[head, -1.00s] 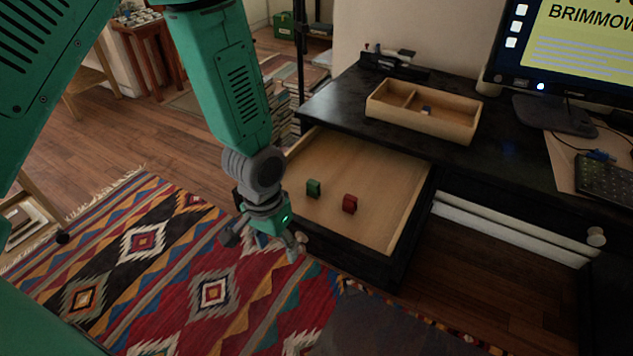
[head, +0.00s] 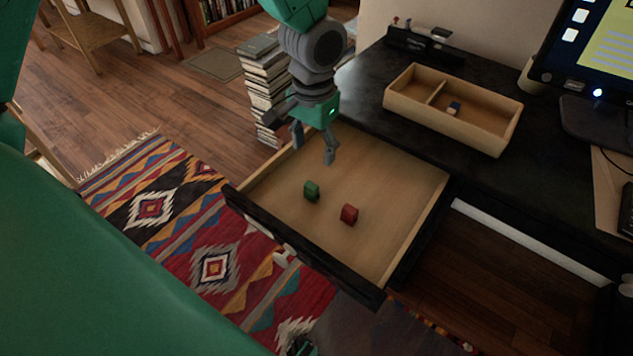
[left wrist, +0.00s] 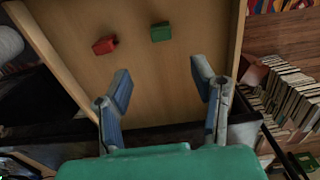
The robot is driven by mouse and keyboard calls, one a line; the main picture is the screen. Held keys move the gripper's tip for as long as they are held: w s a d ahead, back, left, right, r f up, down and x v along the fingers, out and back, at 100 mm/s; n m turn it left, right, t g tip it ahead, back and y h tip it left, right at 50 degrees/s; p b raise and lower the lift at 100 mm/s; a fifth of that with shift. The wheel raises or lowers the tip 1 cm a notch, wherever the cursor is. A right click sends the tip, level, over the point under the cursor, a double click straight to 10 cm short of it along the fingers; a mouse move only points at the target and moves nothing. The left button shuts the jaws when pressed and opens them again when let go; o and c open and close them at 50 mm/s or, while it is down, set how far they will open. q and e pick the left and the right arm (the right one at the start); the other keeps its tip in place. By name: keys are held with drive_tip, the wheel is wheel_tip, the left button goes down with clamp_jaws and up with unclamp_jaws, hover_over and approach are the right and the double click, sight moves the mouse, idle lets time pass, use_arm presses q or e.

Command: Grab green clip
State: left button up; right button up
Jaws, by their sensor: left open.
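The green clip (head: 311,191) lies on the floor of the open drawer (head: 372,190), near its middle. It also shows in the left wrist view (left wrist: 160,32), beyond the fingertips. A red clip (head: 349,214) lies just to its right in the head view, and shows left of the green one in the left wrist view (left wrist: 104,45). My left gripper (head: 313,146) is open and empty above the drawer, on the far side of the green clip and apart from it. Its two fingers (left wrist: 160,84) are spread wide in the left wrist view. My right gripper is not clearly visible.
A wooden two-part tray (head: 403,105) stands on the black desk (head: 372,80), with a small blue and white item (head: 453,108) in it. A stack of books (head: 266,88) stands on the floor behind the drawer. A monitor (head: 597,50) is at the right.

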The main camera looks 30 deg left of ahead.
sight(311, 185)
use_arm(q)
drive_tip(key=f, duration=0.2)
drive_tip(key=f+b, duration=0.1)
drive_tip(key=f, duration=0.3)
drive_tip(key=shift+d+f, duration=0.25)
drive_tip(key=shift+f, duration=0.05)
drive_tip(key=shift+s+a+f+b, duration=0.2)
drive_tip(key=shift+f+b, duration=0.1)
drive_tip(key=shift+f, duration=0.15)
drive_tip(key=f, duration=0.1)
drive_tip(key=f+b, duration=0.1)
drive_tip(key=f, duration=0.2)
drive_tip(key=shift+a+f, duration=0.25)
drive_tip(key=shift+s+r, duration=0.1)
drive_tip(key=c, duration=0.9)
